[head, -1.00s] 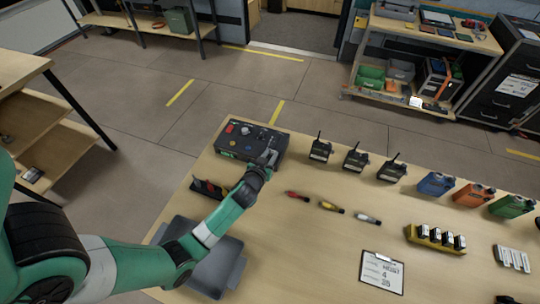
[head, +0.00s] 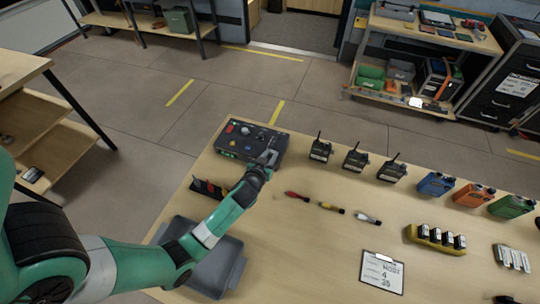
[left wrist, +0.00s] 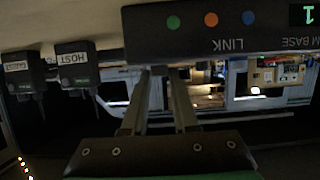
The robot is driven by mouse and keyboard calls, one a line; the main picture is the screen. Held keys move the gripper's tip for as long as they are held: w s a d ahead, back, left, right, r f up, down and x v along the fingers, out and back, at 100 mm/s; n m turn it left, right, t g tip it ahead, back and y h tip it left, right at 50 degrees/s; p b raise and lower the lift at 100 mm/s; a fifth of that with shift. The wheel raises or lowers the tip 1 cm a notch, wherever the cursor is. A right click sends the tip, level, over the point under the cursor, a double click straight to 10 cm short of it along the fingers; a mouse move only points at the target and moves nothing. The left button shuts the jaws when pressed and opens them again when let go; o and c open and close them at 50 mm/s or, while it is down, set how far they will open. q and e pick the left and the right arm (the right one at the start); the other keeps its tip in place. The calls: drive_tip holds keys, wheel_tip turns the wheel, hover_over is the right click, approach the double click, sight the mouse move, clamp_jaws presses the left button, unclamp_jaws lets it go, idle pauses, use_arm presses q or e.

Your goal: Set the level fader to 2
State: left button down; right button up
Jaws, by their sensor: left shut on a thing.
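The dark base station box (head: 252,137) stands at the table's far left corner, with a red switch, a knob and coloured buttons on top. In the left wrist view its front face (left wrist: 195,35) appears upside down, with "LINK", three coloured dots and a green display (left wrist: 307,15) that seems to read 1. My left gripper (head: 270,158) is at the right end of the box top, shut on what seems to be the level fader. The fader is hidden by the fingers. In the left wrist view the fingers (left wrist: 165,73) meet at the box edge. My right gripper is not in view.
Several black radios (head: 355,160) stand right of the box. Coloured screwdriver-like tools (head: 331,207), a clipboard (head: 382,271) and a yellow battery holder (head: 424,238) lie nearer. A grey tray (head: 222,272) lies under my left arm.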

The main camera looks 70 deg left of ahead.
sight(274, 147)
use_arm(q)
drive_tip(key=w+a+b, duration=0.1)
drive_tip(key=w+a, duration=0.1)
drive_tip(key=shift+w+a+f+b, duration=0.1)
drive_tip(key=shift+w+a+b, duration=0.25)
drive_tip(key=shift+a+b, duration=0.05)
drive_tip(key=shift+w+a, duration=0.1)
drive_tip(key=c, duration=0.7)
unclamp_jaws()
drive_tip(key=p+v, duration=0.3)
drive_tip(key=v, duration=0.9)
drive_tip(key=shift+w, duration=0.1)
